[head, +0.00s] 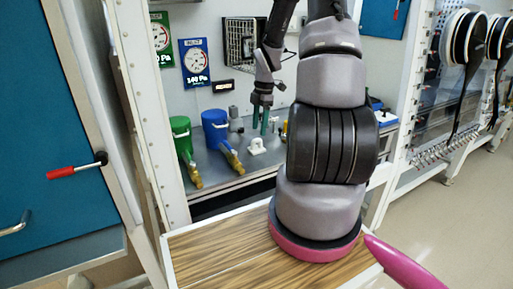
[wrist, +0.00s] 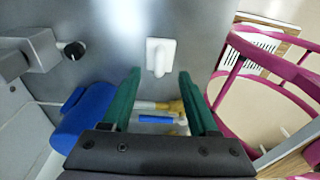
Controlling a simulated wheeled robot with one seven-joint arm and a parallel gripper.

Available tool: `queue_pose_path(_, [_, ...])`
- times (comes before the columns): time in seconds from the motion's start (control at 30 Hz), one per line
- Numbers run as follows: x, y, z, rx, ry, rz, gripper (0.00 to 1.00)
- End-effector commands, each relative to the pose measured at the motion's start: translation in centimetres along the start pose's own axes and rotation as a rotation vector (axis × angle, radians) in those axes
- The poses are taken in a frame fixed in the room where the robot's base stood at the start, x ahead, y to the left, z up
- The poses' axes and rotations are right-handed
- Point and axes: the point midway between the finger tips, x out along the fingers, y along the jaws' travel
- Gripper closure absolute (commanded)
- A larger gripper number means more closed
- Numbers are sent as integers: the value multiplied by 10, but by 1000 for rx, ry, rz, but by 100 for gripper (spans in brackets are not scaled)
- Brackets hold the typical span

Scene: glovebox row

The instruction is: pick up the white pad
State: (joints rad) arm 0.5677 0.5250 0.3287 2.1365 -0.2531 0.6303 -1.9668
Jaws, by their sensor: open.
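The white pad (head: 257,147) is a small white piece with a raised part, on the grey bench top among other items. In the wrist view the white pad (wrist: 160,55) shows just beyond my fingertips, roughly centred between them. My gripper (head: 261,120) points down above the bench, near the pad in the head view. In the wrist view my gripper (wrist: 160,75) has its two green fingers apart with nothing held between them. I cannot tell the exact height of the fingertips above the pad.
A grey fitting (head: 236,120) stands behind. A white frame edge (head: 180,190) borders the bay on the left.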

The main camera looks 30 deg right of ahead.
Motion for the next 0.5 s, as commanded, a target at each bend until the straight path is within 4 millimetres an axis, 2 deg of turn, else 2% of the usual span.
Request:
queue_pose_path(0.17, [14, 0, -1, -1, 0, -1, 40])
queue_pose_path(0.5, [58, 0, -5, 2, 1, -2, 40])
